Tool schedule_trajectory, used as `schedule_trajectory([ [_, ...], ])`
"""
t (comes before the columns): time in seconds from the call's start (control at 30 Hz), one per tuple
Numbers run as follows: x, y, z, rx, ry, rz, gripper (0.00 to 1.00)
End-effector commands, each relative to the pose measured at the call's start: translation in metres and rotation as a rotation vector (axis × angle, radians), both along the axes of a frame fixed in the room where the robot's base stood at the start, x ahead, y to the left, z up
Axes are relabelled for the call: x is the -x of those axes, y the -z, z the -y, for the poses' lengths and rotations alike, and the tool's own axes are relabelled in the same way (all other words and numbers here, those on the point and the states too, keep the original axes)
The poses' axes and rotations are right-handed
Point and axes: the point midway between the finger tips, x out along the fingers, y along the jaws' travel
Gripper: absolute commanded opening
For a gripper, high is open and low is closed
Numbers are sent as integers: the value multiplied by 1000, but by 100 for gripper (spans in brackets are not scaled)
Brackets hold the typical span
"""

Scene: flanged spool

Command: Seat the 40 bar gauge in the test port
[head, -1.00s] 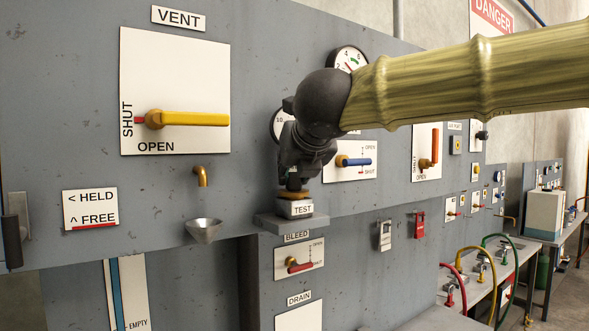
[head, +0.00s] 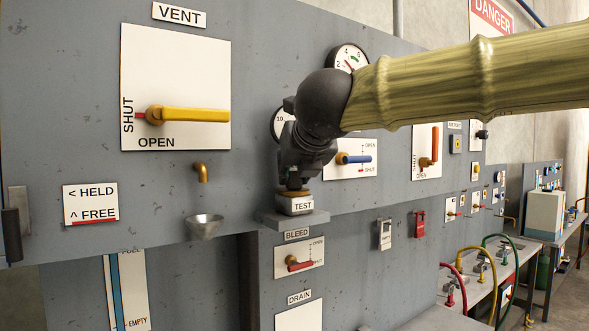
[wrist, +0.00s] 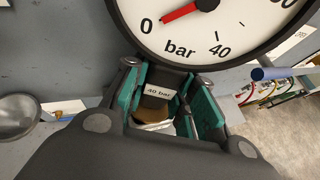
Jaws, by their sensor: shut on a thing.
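The 40 bar gauge has a large round white dial (wrist: 205,22) with a red needle near 0, and a black stem labelled "40 bar" (wrist: 160,91) in the wrist view. My gripper (wrist: 168,108) is shut on this stem between its green pads. In the head view my gripper (head: 295,176) points down right above the test port (head: 296,206), a block marked TEST on a small grey shelf. A brass collar (wrist: 146,111) shows under the stem. The gripper hides the join, so I cannot tell whether the gauge is fully seated.
The grey panel carries a yellow vent handle (head: 190,114) at SHUT, a brass spout (head: 201,172) over a metal funnel (head: 205,226), and a red bleed handle (head: 299,265) below the port. A blue handle (head: 355,160) is close to the right of my gripper.

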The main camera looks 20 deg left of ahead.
Motion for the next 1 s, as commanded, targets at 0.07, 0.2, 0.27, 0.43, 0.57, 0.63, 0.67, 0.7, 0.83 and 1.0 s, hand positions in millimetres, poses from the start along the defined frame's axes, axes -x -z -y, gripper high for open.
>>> schedule_trajectory([
  [0.07, 1, 14, -1, 12, -1, -16, 0],
  [0.2, 1, 16, -1, 12, -1, -18, 30],
  [0.27, 1, 16, -2, 12, -1, -18, 41],
  [0.43, 0, 14, -1, 11, -1, -17, 51],
  [0.57, 0, 13, -1, 10, -1, -15, 51],
  [0.63, 0, 12, -1, 10, 0, -14, 51],
  [0.67, 0, 14, -1, 11, 0, -15, 51],
  [0.7, 0, 13, -1, 11, 0, -15, 51],
  [0.83, 4, 9, 2, 9, 0, -13, 51],
  [1.0, 22, -2, 12, 8, 0, -10, 51],
])
